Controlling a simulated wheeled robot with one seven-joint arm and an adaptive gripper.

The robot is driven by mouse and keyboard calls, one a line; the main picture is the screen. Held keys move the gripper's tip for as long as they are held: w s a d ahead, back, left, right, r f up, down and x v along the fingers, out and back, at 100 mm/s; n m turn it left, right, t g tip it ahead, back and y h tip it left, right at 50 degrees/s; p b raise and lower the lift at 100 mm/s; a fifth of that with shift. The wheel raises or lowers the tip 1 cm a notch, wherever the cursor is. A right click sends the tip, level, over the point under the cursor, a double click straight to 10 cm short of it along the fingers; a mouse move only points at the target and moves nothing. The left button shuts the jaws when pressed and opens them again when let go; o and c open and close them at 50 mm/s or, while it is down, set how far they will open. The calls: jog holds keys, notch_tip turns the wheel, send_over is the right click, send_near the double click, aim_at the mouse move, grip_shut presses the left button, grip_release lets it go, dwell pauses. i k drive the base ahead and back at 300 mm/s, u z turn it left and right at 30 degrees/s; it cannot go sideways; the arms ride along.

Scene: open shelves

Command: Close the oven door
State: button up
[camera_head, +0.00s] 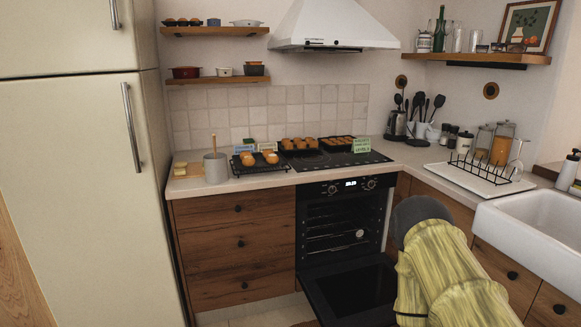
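The oven (340,225) is built into the counter, below the control panel with its lit display. Its door (350,291) is folded down and open, with its dark inner face up. The oven's inside and wire racks show. A small pale round spot shows inside at the right; I cannot tell what it is. My yellow, grey-ended arm reaches in from the bottom right and covers the door's right part. My gripper's fingers do not show.
Wooden drawers (235,255) stand left of the oven, beside a tall cream fridge (75,190). Muffin trays (300,146) sit on and by the black cooktop (335,160). A dish rack (480,170) and white sink (535,222) are at the right.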

aim_at(362, 292)
jog(key=z, duration=0.25)
jog(key=i, duration=0.3)
jog(key=z, duration=0.9)
jog(key=i, duration=1.3)
jog(key=u, duration=0.7)
jog(key=i, duration=0.4)
jog(key=u, duration=0.5)
